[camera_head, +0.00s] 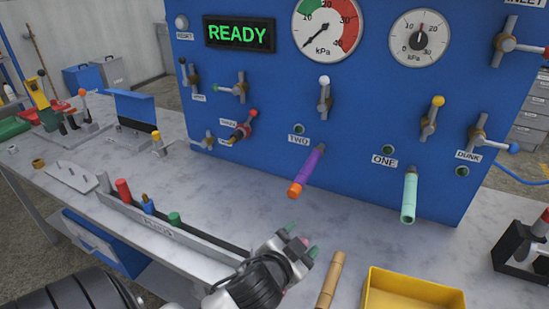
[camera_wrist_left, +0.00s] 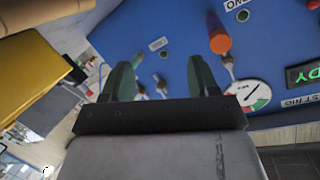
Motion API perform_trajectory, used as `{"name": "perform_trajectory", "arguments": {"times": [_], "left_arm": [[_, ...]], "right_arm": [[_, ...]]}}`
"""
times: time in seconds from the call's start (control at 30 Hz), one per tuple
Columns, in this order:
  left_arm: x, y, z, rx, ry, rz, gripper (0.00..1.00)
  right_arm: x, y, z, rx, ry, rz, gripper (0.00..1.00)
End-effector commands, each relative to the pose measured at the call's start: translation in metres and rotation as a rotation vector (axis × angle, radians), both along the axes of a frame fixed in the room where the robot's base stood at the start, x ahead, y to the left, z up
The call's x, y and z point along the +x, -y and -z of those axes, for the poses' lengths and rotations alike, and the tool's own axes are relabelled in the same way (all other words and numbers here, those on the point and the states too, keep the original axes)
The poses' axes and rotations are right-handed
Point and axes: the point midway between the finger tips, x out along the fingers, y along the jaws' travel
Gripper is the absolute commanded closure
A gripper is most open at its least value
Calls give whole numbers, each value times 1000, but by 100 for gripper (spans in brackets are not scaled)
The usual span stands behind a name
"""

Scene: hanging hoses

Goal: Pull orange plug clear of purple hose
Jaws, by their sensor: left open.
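The purple hose (camera_head: 310,165) hangs from the blue panel under the label TWO. The orange plug (camera_head: 295,189) sits in its lower end. In the left wrist view the plug (camera_wrist_left: 220,44) shows below the purple hose (camera_wrist_left: 216,17), right of the fingers. My left gripper (camera_head: 302,241) is open and empty, with green fingertips apart. In the head view it is below the plug, nearer to me, and not touching it. The gripper also shows in the left wrist view (camera_wrist_left: 160,82). My right gripper is not in view.
A mint hose (camera_head: 409,196) hangs under ONE, to the right. A yellow bin (camera_head: 412,290) and a tan rod (camera_head: 330,280) lie at the front. A long tray (camera_head: 205,245) with coloured plugs is at left. The table between gripper and panel is clear.

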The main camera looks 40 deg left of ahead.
Motion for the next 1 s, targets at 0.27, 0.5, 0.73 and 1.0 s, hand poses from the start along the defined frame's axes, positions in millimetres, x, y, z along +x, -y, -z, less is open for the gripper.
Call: {"name": "perform_trajectory", "arguments": {"times": [0.27,0.5,0.73,1.0], "left_arm": [[45,50,-144,404,715,465,40],[34,92,-167,888,919,1028,40],[44,43,-132,1408,576,1494,40],[55,-78,-132,1717,-135,1628,40]], "right_arm": [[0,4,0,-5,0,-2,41],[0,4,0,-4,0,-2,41],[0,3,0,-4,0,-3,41],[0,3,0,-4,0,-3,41]]}}
